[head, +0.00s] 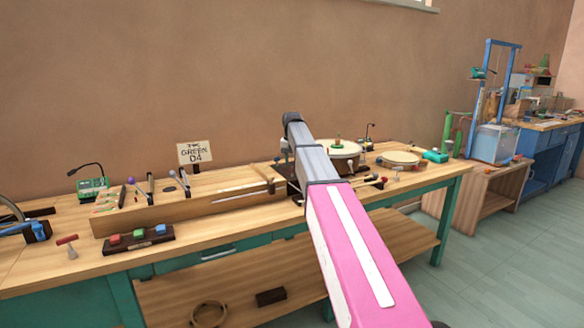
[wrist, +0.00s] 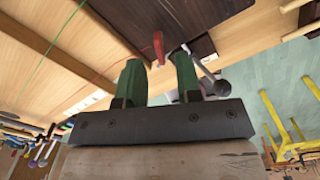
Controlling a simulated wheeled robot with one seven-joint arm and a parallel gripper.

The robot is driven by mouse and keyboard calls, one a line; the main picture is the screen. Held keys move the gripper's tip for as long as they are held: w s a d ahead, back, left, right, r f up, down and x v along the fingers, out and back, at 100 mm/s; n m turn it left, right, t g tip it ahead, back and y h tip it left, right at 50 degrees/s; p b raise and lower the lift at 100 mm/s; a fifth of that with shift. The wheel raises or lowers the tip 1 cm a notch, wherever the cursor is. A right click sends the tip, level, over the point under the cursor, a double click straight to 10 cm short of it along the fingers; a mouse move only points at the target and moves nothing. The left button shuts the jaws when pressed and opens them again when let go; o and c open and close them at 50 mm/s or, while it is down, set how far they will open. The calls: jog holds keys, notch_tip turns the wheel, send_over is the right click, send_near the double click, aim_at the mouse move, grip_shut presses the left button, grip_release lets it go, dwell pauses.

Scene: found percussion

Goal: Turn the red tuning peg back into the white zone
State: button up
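The red tuning peg (wrist: 158,46) shows in the wrist view, just beyond my fingertips and near the middle of the gap between them. It stands by a dark wooden plate (wrist: 195,32). My gripper (wrist: 160,75) has two green fingers set wide apart, with nothing held between them. I see no finger touching the peg, though its lower end is cut off by the gripper. In the head view my pink and grey arm crosses the bench and hides the gripper and the peg. I cannot make out the white zone in either view.
In the wrist view a silver rod with a rounded end (wrist: 210,78) lies close to the right finger. A green string (wrist: 62,48) runs along the wood at left. In the head view, a block of coloured buttons (head: 138,238) and a red-handled tool (head: 67,241) are on the bench.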

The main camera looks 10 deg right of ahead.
notch_tip(320, 180, up, 8)
jog(key=shift+f, duration=0.1)
dwell(0.4)
jog(key=s+f+m+t, duration=0.1)
jog(key=s+m+t, duration=0.1)
jog(key=m, duration=1.6)
jog(key=s+m+t, duration=0.2)
jog(key=m, duration=1.6)
jog(key=shift+h, duration=0.3)
jog(key=x, duration=1)
jog(key=shift+w+a+f, duration=0.1)
jog(key=shift+w+a, duration=0.05)
jog(key=shift+a, duration=0.1)
